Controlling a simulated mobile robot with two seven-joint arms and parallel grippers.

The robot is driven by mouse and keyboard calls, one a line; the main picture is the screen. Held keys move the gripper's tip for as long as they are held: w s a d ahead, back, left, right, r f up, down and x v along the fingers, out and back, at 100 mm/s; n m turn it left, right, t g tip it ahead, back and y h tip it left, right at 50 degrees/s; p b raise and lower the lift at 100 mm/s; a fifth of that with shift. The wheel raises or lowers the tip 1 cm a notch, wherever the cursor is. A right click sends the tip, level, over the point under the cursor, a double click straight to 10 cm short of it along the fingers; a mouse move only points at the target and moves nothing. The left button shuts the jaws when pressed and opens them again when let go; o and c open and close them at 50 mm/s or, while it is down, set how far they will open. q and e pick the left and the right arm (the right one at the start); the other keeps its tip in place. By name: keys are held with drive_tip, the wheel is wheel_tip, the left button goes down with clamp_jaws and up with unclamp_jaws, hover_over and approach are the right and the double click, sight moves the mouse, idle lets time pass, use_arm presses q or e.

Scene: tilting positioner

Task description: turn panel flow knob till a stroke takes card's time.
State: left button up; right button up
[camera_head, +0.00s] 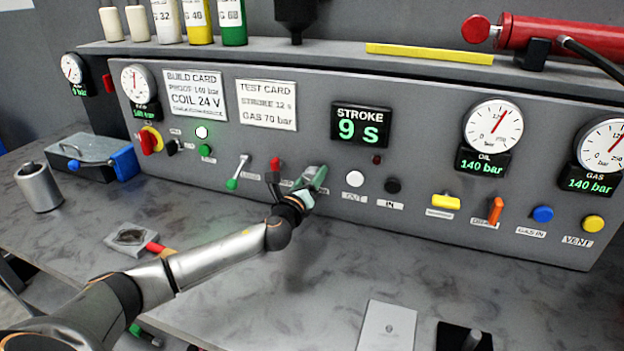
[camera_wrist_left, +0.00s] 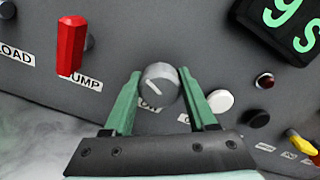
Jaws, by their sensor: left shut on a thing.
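My left gripper (camera_head: 314,182) reaches the middle of the panel (camera_head: 315,120). In the left wrist view its green fingers stand on either side of a round grey knob (camera_wrist_left: 160,82) and are shut on it; a white line marks the knob's face. The label below it is mostly covered. In the head view the gripper hides the knob. The stroke display (camera_head: 360,128) reads 9 s in green. The white test card (camera_head: 266,105) appears to read stroke 12 s, gas 70 bar. My right gripper is not in view.
A red lever (camera_wrist_left: 71,46) labelled pump is left of the knob. White (camera_head: 355,179) and black (camera_head: 393,185) buttons are to its right. The oil (camera_head: 493,125) and gas (camera_head: 603,145) gauges both read 140 bar. The bench (camera_head: 290,290) in front is mostly clear.

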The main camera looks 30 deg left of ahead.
use_arm(q)
drive_tip(key=n, duration=0.4)
drive_tip(key=shift+f+n+b, duration=0.15)
drive_tip(key=shift+n+b, duration=0.15)
drive_tip(key=shift+b, duration=0.1)
drive_tip(key=n, duration=0.4)
drive_tip(key=shift+n, duration=0.4)
drive_tip(key=o, duration=1.3)
drive_tip(key=shift+o, duration=0.2)
drive_tip(key=b+v, duration=0.1)
drive_tip(key=v, duration=1.1)
drive_tip(key=shift+s, duration=0.25)
drive_tip(key=shift+d, duration=0.1)
